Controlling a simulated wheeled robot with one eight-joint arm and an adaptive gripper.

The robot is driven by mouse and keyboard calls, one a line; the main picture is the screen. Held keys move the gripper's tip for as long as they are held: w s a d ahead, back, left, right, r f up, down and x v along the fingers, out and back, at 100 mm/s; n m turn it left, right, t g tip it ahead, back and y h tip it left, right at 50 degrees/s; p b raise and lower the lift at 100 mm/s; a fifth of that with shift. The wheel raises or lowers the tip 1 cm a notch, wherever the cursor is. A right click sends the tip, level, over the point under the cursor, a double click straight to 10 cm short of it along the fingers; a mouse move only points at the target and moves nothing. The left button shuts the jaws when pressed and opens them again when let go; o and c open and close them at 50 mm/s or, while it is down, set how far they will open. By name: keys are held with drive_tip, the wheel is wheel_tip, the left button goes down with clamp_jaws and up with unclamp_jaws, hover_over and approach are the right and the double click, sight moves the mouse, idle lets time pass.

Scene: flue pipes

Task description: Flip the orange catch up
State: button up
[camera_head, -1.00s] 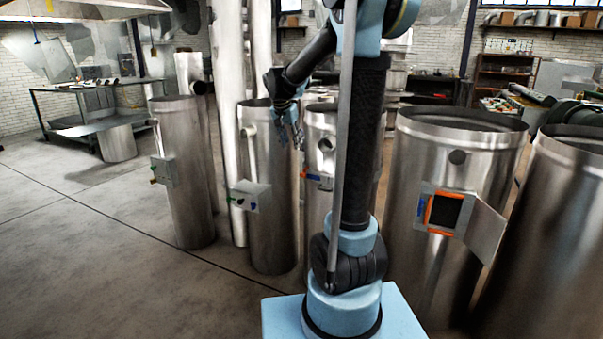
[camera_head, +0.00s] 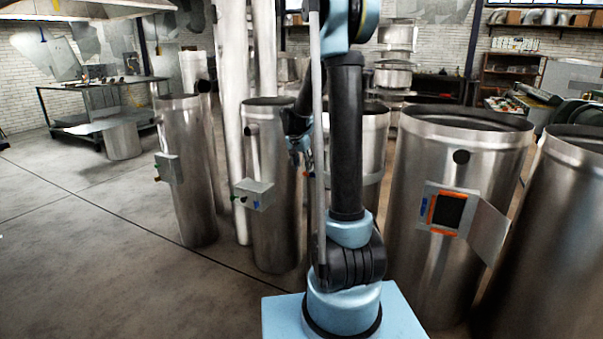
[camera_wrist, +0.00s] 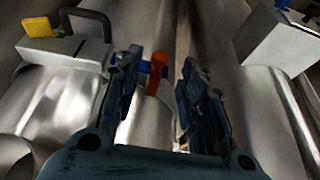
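In the wrist view an orange catch (camera_wrist: 157,72) shows in the gap between my fingers, beside a small blue part (camera_wrist: 143,64). It stands over a shiny round metal pipe (camera_wrist: 145,125). My gripper (camera_wrist: 158,85) is open, one dark finger on each side of the catch in the picture. Nothing is held. I cannot tell how far the catch is beyond the fingertips, or whether a finger touches it. In the head view my gripper (camera_head: 303,150) is partly hidden by my arm, near the middle pipe (camera_head: 374,140). The catch cannot be made out there.
A grey box with a yellow piece (camera_wrist: 38,27) and dark handle stands left in the wrist view; another grey box (camera_wrist: 280,38) is right. In the head view, a large pipe (camera_head: 410,170) carries an open hatch with an orange frame (camera_head: 447,211). The left floor is clear.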

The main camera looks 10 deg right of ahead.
drive_tip(key=shift+x, duration=1.75)
